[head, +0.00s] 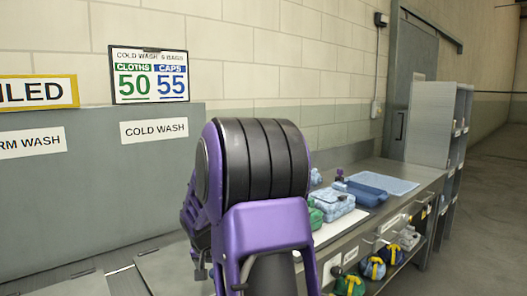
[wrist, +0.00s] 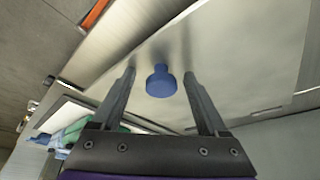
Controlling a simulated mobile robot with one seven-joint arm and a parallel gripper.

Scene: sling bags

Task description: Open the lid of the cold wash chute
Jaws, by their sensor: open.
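In the wrist view a blue round knob (wrist: 160,82) stands on a flat pale metal lid (wrist: 240,55). My gripper (wrist: 160,76) is open, with one finger on each side of the knob; the picture shows no clear contact. The lid looks flat and closed. In the head view the COLD WASH label (head: 154,130) is on the grey back panel (head: 75,200). My purple arm hides the knob and most of the lid there.
A counter to the right holds a light-blue folded bag (head: 332,203), a dark-blue tray (head: 360,194) and a pale blue mat (head: 385,183). Several bags hang below its front edge. A grey shelf unit (head: 435,120) stands beyond. In the wrist view, an orange strip (wrist: 95,14) lies along an edge.

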